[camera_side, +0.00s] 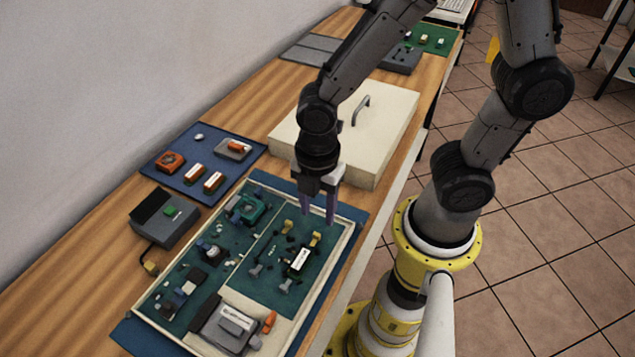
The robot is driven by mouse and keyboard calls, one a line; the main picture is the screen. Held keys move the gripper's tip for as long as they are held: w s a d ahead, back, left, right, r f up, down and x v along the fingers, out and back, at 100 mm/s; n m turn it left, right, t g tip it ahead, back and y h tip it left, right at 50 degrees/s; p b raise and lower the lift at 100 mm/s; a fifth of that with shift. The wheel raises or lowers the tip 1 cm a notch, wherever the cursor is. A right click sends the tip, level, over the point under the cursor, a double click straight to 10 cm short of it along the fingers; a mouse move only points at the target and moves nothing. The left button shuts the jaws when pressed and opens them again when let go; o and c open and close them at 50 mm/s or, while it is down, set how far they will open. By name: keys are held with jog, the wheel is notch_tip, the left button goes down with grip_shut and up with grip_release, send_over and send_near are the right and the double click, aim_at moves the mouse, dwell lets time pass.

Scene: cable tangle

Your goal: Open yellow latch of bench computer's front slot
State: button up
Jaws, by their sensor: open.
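The bench computer is an open, shallow cream case (339,259) with green boards inside. On its right-hand board, two small yellow latches stand up: one (288,226) further left and one (315,239) nearer the case's right wall. Small grey pieces (286,286) stand at the lower side of the board. A dark module with a white label (299,259) lies between the right yellow latch and these pieces. My gripper (318,216) points down above the board's upper right part, its purple fingers apart and empty, close to the latches. I cannot tell whether it touches anything, nor the latches' exact state.
A cream lid with a handle (398,108) lies behind the case. A blue mat (158,164) with orange and grey parts lies to the left. A grey box (165,221) has a cable ending in a yellow plug (152,268). A grey unit (222,325) fills the case's near end.

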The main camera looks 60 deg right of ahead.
aim_at(318, 233)
notch_tip(318, 233, up, 8)
jog(key=shift+f, duration=0.15)
dwell(0.3)
jog(key=s+d+r+m+t, duration=0.4)
jog(key=d+r+m, duration=0.5)
jog(key=m, duration=0.9)
jog(key=shift+s+r+t, duration=0.35)
jog(key=shift+s+t, duration=0.05)
jog(key=shift+t, duration=0.4)
